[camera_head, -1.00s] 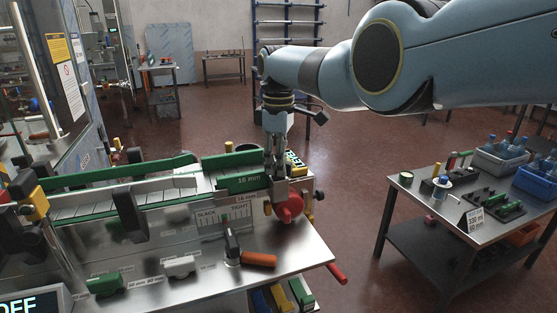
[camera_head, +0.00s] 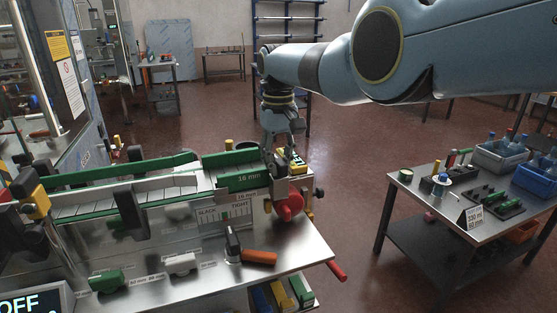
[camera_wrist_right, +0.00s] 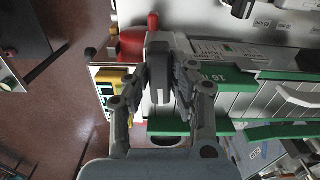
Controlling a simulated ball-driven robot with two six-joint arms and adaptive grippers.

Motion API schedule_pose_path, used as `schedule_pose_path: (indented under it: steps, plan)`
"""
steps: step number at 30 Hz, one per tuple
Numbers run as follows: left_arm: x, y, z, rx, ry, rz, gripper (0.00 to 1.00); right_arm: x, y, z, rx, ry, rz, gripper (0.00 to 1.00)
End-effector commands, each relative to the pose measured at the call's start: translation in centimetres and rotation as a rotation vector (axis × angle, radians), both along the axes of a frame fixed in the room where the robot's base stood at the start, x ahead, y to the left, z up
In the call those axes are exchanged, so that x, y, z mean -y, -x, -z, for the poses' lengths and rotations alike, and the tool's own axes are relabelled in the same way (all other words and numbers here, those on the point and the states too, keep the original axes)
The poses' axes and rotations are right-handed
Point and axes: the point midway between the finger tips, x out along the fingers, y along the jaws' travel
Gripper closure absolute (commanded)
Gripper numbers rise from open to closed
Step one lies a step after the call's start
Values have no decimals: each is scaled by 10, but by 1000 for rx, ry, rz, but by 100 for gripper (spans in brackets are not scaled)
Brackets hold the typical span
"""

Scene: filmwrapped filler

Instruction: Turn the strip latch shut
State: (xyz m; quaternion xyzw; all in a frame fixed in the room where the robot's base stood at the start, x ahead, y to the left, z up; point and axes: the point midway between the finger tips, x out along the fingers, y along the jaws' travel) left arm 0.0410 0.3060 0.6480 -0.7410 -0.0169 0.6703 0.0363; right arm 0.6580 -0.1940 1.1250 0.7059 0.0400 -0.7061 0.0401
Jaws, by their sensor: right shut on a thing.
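The strip latch is a grey lever (camera_wrist_right: 159,62) at the right end of the filler's strip rail, beside the red round knob (camera_head: 289,206). In the head view the lever (camera_head: 280,184) shows just below my right gripper (camera_head: 271,165). In the wrist view my right gripper (camera_wrist_right: 168,85) has its two fingers on either side of the lever and is shut on it. The green 16 mm strip block (camera_head: 243,179) lies directly left of the gripper. My fingers partly hide the lever's upper end. I cannot make out my left gripper.
A scale plate marked SLACK and TIGHT (camera_head: 226,213) is on the bench front. A red-handled rod (camera_head: 337,270) sticks out at the bench's right corner. A side table (camera_head: 407,190) with bins stands apart at right.

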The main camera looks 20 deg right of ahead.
Motion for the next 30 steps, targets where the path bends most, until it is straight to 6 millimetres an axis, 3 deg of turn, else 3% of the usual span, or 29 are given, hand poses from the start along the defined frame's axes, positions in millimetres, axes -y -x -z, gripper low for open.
schedule_pose_path:
  steps: [23, 24, 28, 30]
  plan:
    - [0, 1, 0, -1, 0, 0, 61, 0, -1, -1, 2, 0, 96, 100]
    - [0, 1, 0, -1, 0, 0, 61, 0, -1, -1, 2, 0, 96, 73]
    - [0, 1, 0, -1, 0, 0, 61, 0, 0, 0, 2, 0, 95, 56]
    - [0, 1, 0, -1, 0, 0, 61, 0, 0, 0, 1, 0, 95, 56]
